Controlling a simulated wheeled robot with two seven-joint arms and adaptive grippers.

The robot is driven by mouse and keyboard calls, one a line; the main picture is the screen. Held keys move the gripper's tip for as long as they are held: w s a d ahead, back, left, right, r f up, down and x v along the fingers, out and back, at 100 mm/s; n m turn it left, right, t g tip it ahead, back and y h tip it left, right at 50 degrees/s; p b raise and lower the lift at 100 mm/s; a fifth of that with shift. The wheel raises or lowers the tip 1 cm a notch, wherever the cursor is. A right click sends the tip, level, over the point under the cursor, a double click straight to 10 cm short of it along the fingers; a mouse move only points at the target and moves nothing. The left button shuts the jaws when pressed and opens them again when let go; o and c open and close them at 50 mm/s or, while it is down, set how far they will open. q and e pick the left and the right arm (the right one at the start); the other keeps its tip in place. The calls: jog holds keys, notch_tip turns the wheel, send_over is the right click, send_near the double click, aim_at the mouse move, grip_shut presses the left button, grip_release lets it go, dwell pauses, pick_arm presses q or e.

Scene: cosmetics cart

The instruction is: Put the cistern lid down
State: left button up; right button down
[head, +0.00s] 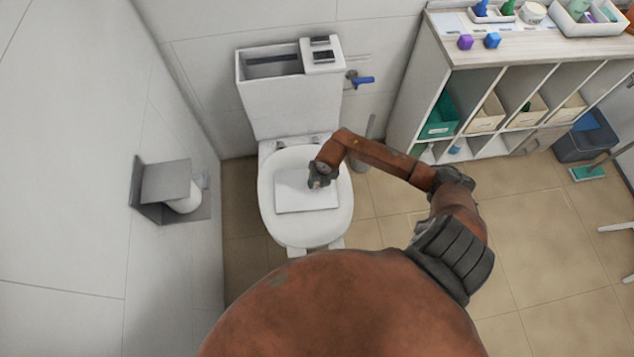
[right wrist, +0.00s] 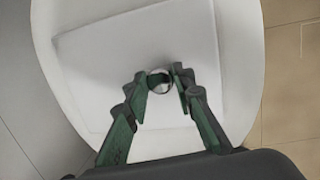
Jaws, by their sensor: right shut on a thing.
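The cistern lid (head: 296,203) is a white rectangular plate over the closed toilet seat cover (head: 304,236). It looks level and flat there; I cannot tell if it fully touches the cover. My right gripper (head: 317,182) is above the lid. In the right wrist view its green fingers (right wrist: 160,92) are shut on the small round knob (right wrist: 159,80) of the lid (right wrist: 110,62). The cistern (head: 290,105) behind the seat is open at the top left. A white block with dark panels (head: 321,55) sits on its right end. My left gripper is out of view.
A paper holder (head: 165,183) with a roll is on the left wall. A blue-handled valve (head: 362,80) is right of the cistern. A shelf unit (head: 425,85) with bins stands at the right. A dark bucket (head: 582,146) is beside it.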

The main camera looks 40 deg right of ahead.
jog(key=c, duration=1.6)
grip_release()
jog(key=shift+s+r, duration=0.1)
jog(key=shift+r, duration=0.35)
jog(key=r, duration=0.1)
jog(key=r+p, duration=0.1)
jog(key=r, duration=0.1)
jog(key=s+r+p, duration=0.1)
jog(key=r, duration=0.1)
jog(key=shift+d, duration=0.15)
jog(key=r, duration=0.3)
jog(key=s+r+p, duration=0.1)
jog(key=r, duration=0.2)
jog(key=shift+s+p, duration=0.15)
jog(key=shift+p, duration=0.15)
jog(key=shift+f, duration=0.1)
